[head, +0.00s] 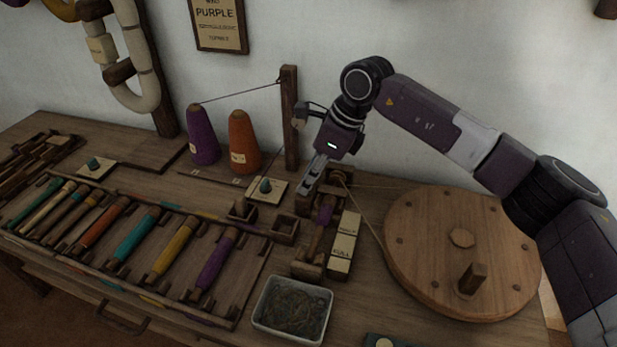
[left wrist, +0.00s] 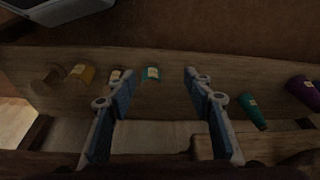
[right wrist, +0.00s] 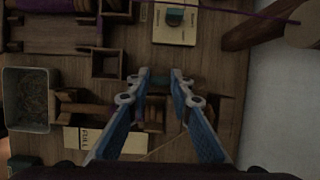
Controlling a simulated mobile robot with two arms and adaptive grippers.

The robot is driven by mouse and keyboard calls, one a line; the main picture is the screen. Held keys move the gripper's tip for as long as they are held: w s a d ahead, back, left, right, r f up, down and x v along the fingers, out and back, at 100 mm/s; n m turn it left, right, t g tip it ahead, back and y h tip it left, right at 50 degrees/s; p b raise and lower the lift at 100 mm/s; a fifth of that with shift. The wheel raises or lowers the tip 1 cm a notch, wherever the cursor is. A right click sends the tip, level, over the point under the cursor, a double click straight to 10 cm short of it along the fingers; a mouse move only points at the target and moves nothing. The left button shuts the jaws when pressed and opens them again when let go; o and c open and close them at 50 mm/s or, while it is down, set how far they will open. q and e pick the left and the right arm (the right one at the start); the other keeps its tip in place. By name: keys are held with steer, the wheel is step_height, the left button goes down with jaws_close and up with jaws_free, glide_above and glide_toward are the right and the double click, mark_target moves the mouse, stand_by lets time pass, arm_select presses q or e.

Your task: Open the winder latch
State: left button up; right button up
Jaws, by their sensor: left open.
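The bobbin winder (head: 312,245) stands on the bench right of centre, with a purple bobbin (head: 327,209) on it. A cream label strip (head: 343,245) with "FULL" on it lies beside it; the strip also shows in the right wrist view (right wrist: 90,141). My right gripper (head: 311,184) points down at the winder's back end. In the right wrist view its fingers (right wrist: 160,74) stand partly apart, with a dark teal piece between or below the tips. I cannot tell whether they touch it or which part is the latch. My left gripper (left wrist: 159,73) is open and empty, away from the winder.
A large wooden wheel (head: 455,245) with a crank peg stands right of the winder. A metal tray of thread (head: 291,309) sits in front, a bobbin rack (head: 140,245) to the left. Purple (head: 203,137) and orange (head: 243,143) cones and a post (head: 290,115) stand behind.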

steer(key=o, duration=0.5)
steer(key=shift+c, duration=0.2)
steer(key=v, duration=1.2)
